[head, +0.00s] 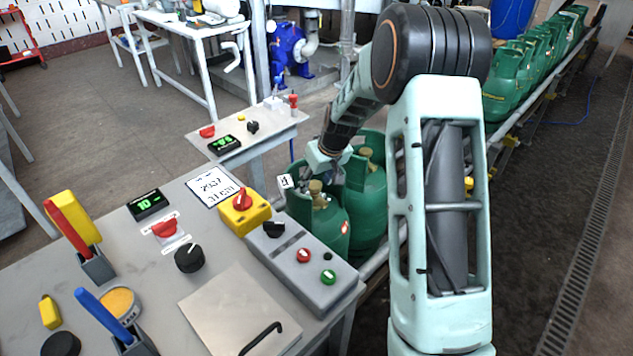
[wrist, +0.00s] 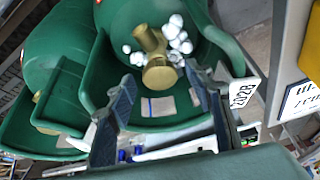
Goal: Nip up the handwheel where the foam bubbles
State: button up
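In the wrist view, white foam bubbles (wrist: 178,32) cluster around a brass valve (wrist: 148,38) on a green gas cylinder (wrist: 118,14). Its round brass handwheel (wrist: 159,76) faces the camera. My gripper (wrist: 160,80) is open, with one finger on each side of the handwheel and visible gaps between. Contact does not show. In the head view, my gripper (head: 325,168) is just above the nearer green cylinders, close to a brass valve (head: 317,190). Foam is too small or hidden there. A second cylinder (head: 367,205) with its own brass valve (head: 365,157) stands behind.
Several green cylinders (head: 500,95) line the conveyor (head: 545,92) toward the back right. A grey control box (head: 303,268) and yellow switch box (head: 244,212) sit on the bench (head: 130,255) beside the cylinders. A small label plate (wrist: 243,92) is close to my right finger.

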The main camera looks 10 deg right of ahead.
jog(key=c, duration=1.1)
jog(key=shift+o, duration=0.2)
jog(key=shift+a+m, duration=0.1)
jog(key=shift+m, duration=0.2)
jog(key=shift+a+m+h, duration=0.15)
jog(key=shift+m+h, duration=0.45)
jog(key=shift+m, duration=0.6)
jog(key=shift+m+h+p, duration=0.5)
jog(key=shift+m+p, duration=0.1)
jog(key=shift+m, duration=0.9)
jog(key=o, duration=1.2)
jog(key=shift+c, duration=0.2)
